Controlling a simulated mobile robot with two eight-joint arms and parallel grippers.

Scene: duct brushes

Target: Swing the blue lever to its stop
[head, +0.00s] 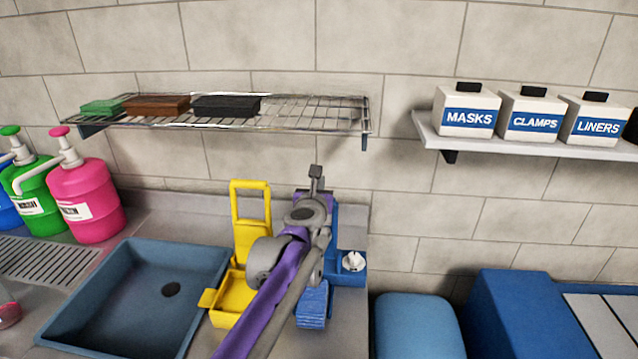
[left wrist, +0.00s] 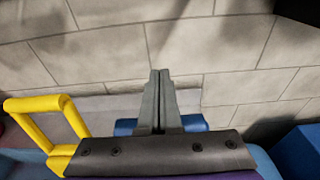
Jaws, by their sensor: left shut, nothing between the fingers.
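My left gripper (head: 316,172) reaches in over the counter on its purple and grey arm. Its fingers are shut and empty, pointing toward the tiled wall. In the left wrist view the shut fingertips (left wrist: 160,73) meet with nothing between them. A blue fixture (head: 345,270) stands behind and right of my left arm, with a crumpled white piece (head: 353,261) in it. My arm hides much of it. A blue part (left wrist: 193,123) shows below the fingers in the left wrist view. I cannot tell which blue part is the lever, or whether the fingers touch it.
A yellow tray (head: 232,300) with an upright yellow frame (head: 236,225) stands left of my arm, beside a blue-grey sink (head: 90,320). A wire shelf (head: 310,112) is on the wall above. Blue bins (head: 415,325) stand right of the counter.

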